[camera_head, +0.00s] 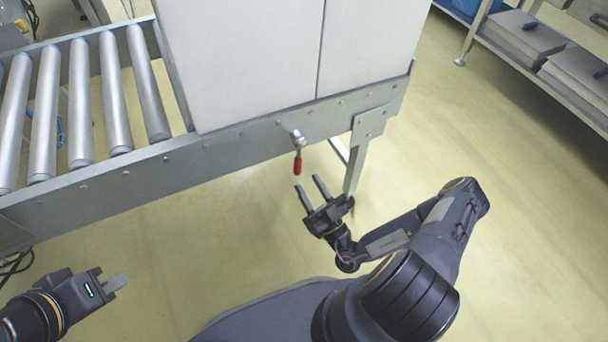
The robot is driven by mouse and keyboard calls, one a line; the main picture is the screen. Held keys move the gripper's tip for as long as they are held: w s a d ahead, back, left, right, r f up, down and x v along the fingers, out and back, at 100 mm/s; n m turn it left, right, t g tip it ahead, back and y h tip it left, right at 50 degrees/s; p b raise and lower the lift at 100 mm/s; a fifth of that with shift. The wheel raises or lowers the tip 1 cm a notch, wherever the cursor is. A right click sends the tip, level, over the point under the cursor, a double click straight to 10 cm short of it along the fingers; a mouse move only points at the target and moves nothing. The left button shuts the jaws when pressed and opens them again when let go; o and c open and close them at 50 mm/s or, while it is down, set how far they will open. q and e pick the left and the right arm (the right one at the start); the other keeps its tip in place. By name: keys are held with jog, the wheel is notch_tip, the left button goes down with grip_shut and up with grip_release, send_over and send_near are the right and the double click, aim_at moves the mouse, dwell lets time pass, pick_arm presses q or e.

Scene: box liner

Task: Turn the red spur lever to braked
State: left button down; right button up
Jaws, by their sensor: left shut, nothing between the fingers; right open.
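The red spur lever (297,164) hangs downward from a grey pivot (297,138) on the side rail of the roller conveyor (240,146). Its red grip points almost straight down. My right gripper (309,189) is open and empty. In the picture its two fingertips are just below and to the right of the lever's red end, pointing up toward it; I see no contact. My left gripper (118,283) is shut and empty at the lower left, far from the lever.
Large pale boxes (250,60) stand on the conveyor above the lever. A conveyor leg (357,160) stands close to the right of my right gripper. A shelf rack (530,40) is at the upper right. The floor between is clear.

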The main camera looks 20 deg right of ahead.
jog(key=shift+v, duration=1.75)
